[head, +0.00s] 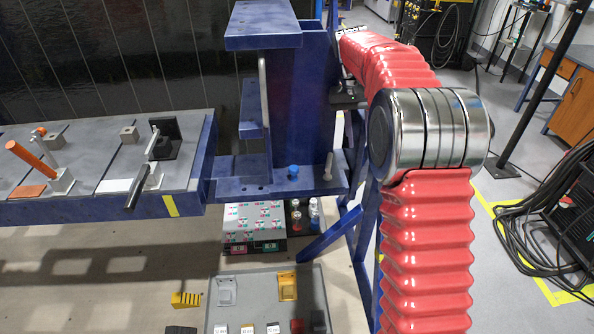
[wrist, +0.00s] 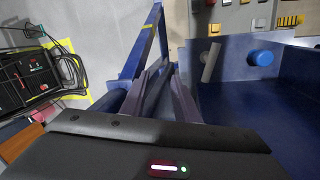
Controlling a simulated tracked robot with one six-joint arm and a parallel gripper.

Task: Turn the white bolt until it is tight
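The white bolt (head: 329,166) stands upright on the blue jig's (head: 270,172) lower ledge, near its right end. In the wrist view the bolt (wrist: 210,62) shows as a pale grey-white peg, right of my fingers and apart from them. A blue knob (head: 293,172) is beside it; the knob also shows in the wrist view (wrist: 261,57). My gripper (wrist: 165,70) is open, with a gap between its two fingers and nothing held. In the head view the gripper is mostly hidden by my red arm and the jig's upright plate.
A grey bench with an orange-handled clamp (head: 22,152) and a black-handled clamp (head: 145,178) is at left. A button panel (head: 254,228) and a grey board (head: 240,290) lie below the jig. Blue stand legs (head: 340,235) are under the ledge. Cables lie at right.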

